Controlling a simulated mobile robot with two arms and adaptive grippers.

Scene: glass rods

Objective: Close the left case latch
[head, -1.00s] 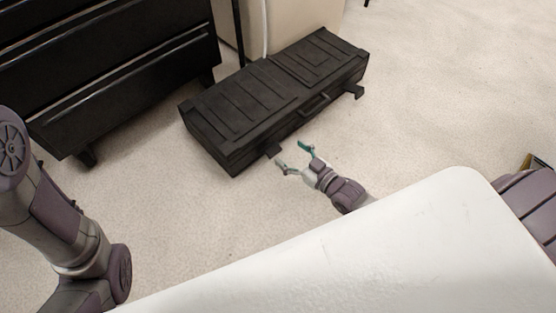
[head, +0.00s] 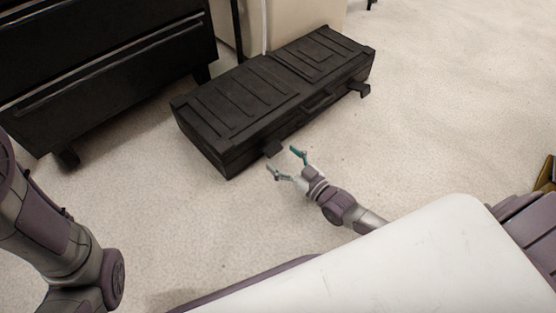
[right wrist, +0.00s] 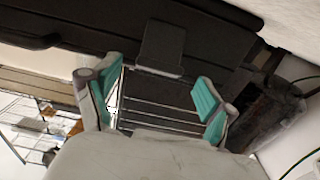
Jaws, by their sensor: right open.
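A black case (head: 275,95) lies on the pale floor with its lid down. Its left latch (head: 272,149) sticks out from the front face, swung open. A second latch (head: 359,89) sticks out the same way near the right end. In the right wrist view the left latch (right wrist: 162,48) is a dark flap between and beyond the fingertips. My right gripper (head: 284,163) is open and empty, just in front of the left latch, with a small gap that I cannot judge exactly. It also shows in the right wrist view (right wrist: 158,98). My left arm shows at the left edge; its gripper is out of frame.
A black drawer cabinet (head: 100,65) stands behind the case on the left. A beige box-like piece (head: 300,22) stands behind the case. The carpet (head: 450,110) is free to the right and in front of the case.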

